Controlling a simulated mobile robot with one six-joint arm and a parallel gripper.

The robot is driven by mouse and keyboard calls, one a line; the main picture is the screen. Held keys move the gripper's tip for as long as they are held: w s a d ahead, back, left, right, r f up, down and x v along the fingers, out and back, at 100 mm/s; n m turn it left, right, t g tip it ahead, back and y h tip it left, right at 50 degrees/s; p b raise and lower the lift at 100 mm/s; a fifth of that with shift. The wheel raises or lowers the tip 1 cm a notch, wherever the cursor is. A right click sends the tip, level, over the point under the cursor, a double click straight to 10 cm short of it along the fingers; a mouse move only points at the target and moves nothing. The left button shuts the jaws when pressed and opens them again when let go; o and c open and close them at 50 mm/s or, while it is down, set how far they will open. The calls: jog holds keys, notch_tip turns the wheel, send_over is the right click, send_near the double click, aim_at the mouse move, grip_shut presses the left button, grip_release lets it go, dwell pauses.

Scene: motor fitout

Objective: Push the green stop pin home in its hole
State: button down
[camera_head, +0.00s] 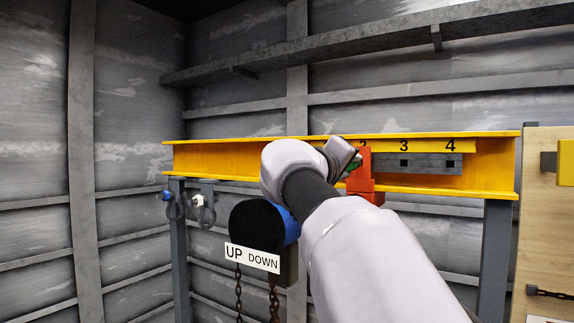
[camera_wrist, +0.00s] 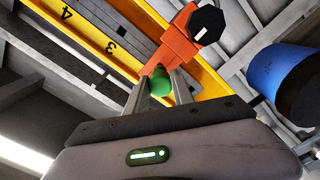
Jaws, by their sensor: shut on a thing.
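The green stop pin (camera_wrist: 159,84) is between the two fingers of my gripper (camera_wrist: 158,78), which is shut on it. Its rounded green end faces the wrist camera. A little green of the pin (camera_head: 354,162) also shows in the head view beside the orange-red stop (camera_head: 361,178). The stop sits on the yellow beam (camera_head: 225,155), near the number 2. In the wrist view the fingertips are close against the orange stop (camera_wrist: 178,45). The hole and the pin's far end are hidden, so how deep it sits cannot be told.
A grey strip (camera_head: 428,163) with square holes under 3 and 4 runs along the beam. A blue and black hoist body (camera_head: 264,222) with an UP/DOWN sign (camera_head: 252,258) and chains hangs left of my arm. A wooden board (camera_head: 540,220) stands at the right.

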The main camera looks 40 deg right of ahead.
jog(key=shift+x, duration=1.2)
jog(key=c, duration=1)
grip_release()
jog(key=shift+f, duration=0.1)
